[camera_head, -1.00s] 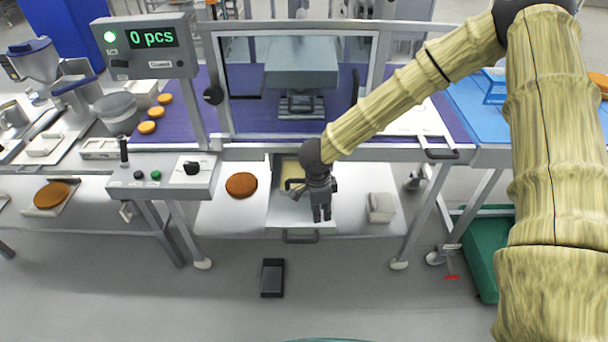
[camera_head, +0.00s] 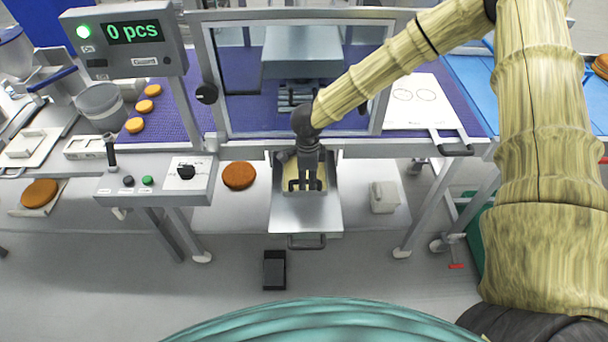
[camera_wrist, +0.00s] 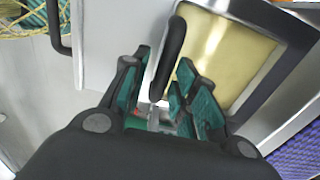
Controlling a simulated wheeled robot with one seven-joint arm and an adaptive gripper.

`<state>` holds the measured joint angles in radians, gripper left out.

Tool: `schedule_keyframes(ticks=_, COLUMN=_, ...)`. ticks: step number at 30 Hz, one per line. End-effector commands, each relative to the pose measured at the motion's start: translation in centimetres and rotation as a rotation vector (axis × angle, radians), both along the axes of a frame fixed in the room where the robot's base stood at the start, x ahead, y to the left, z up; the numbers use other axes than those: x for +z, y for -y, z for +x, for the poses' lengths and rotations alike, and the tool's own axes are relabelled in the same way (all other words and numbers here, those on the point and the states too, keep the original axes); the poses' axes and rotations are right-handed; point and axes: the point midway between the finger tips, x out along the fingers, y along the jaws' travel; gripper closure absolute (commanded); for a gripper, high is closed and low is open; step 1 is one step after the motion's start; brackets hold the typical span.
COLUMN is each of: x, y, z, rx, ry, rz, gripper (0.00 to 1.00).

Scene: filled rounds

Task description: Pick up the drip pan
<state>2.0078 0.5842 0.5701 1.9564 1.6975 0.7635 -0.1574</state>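The drip pan looks like the metal pan with a yellowish inside (camera_head: 319,171) in the open drawer under the machine. In the wrist view the pan (camera_wrist: 235,55) is at the upper right, with a dark handle (camera_wrist: 172,50) on its near side. My gripper (camera_head: 305,186) is over the pan's front part in the head view. In the wrist view my gripper (camera_wrist: 164,64) is open, with its green-padded fingers on either side of the handle.
The drawer (camera_head: 305,217) sticks out with a handle at its front. A brown round (camera_head: 238,176) lies left of it and a pale block (camera_head: 383,197) right of it. A control box (camera_head: 158,182) stands at the left. A dark pedal (camera_head: 274,270) is on the floor.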

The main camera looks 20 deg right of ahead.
Motion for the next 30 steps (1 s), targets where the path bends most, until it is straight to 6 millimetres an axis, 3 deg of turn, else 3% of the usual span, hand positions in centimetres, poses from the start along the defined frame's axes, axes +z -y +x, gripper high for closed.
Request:
schedule_keyframes(ticks=11, x=-1.9, y=-0.3, z=0.0, rx=0.004, ry=-0.002, rz=0.000, gripper=0.71)
schedule_keyframes(ticks=24, x=-5.9, y=-0.8, z=0.1, rx=0.005, ry=-0.001, rz=-0.001, gripper=0.71)
schedule_keyframes(ticks=30, x=-6.3, y=-0.8, z=0.1, rx=0.005, ry=0.000, rz=0.000, gripper=0.71)
